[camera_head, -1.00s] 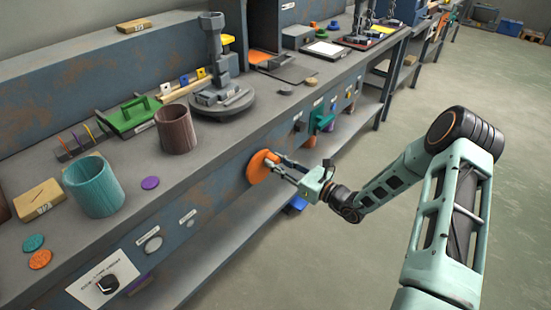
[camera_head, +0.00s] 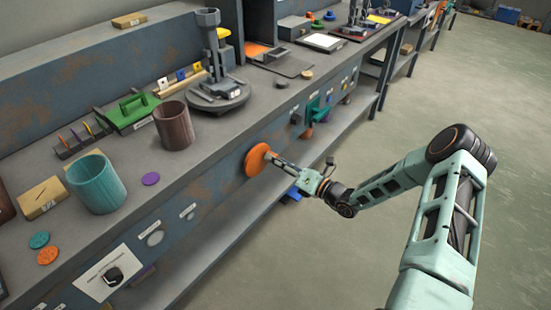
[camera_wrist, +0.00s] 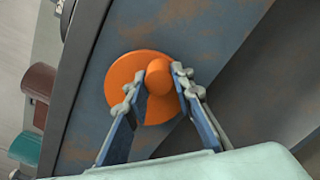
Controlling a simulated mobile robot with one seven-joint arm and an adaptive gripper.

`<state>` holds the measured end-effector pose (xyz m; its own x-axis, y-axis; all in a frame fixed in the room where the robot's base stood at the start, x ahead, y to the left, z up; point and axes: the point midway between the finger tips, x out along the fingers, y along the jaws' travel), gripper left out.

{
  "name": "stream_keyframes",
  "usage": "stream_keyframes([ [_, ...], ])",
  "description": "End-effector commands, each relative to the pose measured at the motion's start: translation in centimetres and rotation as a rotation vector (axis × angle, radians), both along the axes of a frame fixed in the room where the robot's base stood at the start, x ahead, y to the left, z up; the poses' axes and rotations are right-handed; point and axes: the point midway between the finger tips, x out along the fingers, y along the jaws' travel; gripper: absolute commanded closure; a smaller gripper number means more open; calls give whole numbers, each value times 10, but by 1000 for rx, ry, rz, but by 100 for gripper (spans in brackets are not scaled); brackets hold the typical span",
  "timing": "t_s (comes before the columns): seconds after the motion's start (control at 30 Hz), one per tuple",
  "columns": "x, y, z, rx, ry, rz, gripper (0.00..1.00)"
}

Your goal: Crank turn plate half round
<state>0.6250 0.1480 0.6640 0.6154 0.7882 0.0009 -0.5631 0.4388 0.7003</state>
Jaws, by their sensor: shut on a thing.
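An orange crank disc (camera_head: 256,160) is mounted on the front face of the bench. In the wrist view the disc (camera_wrist: 122,78) carries a round orange knob (camera_wrist: 160,78), right of its middle. My gripper (camera_head: 271,158) is at the disc's right side; in the wrist view its fingers (camera_wrist: 158,82) stand on both sides of the knob, shut on it. The fingers hide part of the disc. The round grey turn plate (camera_head: 215,103) lies on the bench top above the crank, with a grey upright post (camera_head: 210,48) over it.
A brown cup (camera_head: 174,127) and a teal cup (camera_head: 95,187) stand on the bench left of the turn plate. A black knob (camera_head: 112,275) and a green handle (camera_head: 314,113) are on the bench front. A lower shelf (camera_head: 238,222) runs beneath.

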Motion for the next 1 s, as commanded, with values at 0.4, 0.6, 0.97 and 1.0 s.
stream_keyframes([
  [0.4,-1,-1,-3,13,24,-1,100],
  [0.6,-1,-1,-3,13,24,-1,72],
  [0.97,0,0,-2,14,21,0,60],
  [1.0,-1,-1,-2,14,21,0,60],
])
